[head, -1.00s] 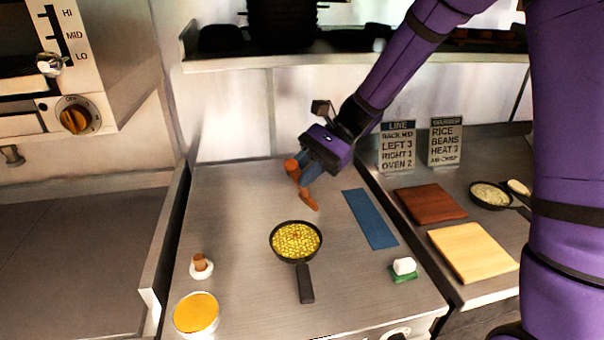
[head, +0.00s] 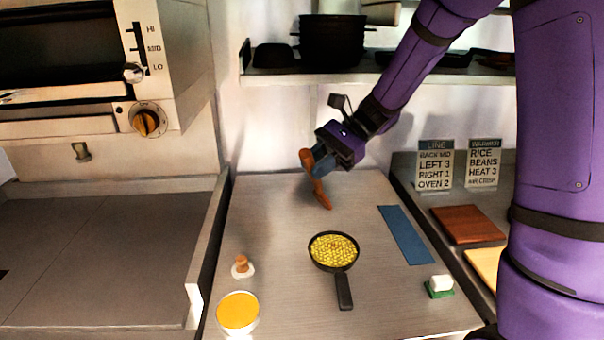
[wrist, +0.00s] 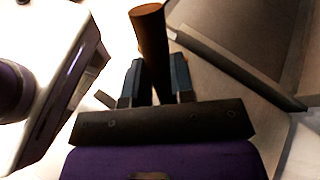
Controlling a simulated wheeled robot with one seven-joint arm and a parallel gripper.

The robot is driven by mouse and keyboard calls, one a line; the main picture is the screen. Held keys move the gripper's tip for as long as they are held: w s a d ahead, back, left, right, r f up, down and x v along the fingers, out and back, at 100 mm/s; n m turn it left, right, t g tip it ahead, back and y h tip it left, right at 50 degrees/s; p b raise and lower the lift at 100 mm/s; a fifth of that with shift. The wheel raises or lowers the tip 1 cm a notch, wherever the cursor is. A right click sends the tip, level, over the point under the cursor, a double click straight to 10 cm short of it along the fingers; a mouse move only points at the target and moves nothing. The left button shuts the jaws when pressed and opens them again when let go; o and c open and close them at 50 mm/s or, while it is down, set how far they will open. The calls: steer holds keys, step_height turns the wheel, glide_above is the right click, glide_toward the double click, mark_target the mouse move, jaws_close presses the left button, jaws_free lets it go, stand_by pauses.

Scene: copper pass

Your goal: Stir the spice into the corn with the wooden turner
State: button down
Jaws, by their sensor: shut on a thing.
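A black pan of yellow corn (head: 333,249) stands on the steel counter, its handle toward the front. A small reddish-brown patch, which looks like the spice, lies on top of the corn near the middle. My gripper (head: 322,168) is shut on the wooden turner (head: 321,194), above the counter behind the pan. The turner's flat end points down toward the pan and is apart from it. In the wrist view the turner's handle (wrist: 151,45) stands between the two blue fingers; its flat end is hidden there.
A blue mat (head: 405,235) lies right of the pan, with a white block on a green base (head: 440,285) in front of it. A bowl of orange content (head: 238,312) and a wooden-topped piece (head: 242,266) stand at left. A shelf (head: 300,80) runs along the back.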

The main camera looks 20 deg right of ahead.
steer(key=shift+a+f, duration=0.2)
steer(key=shift+f, duration=2.2)
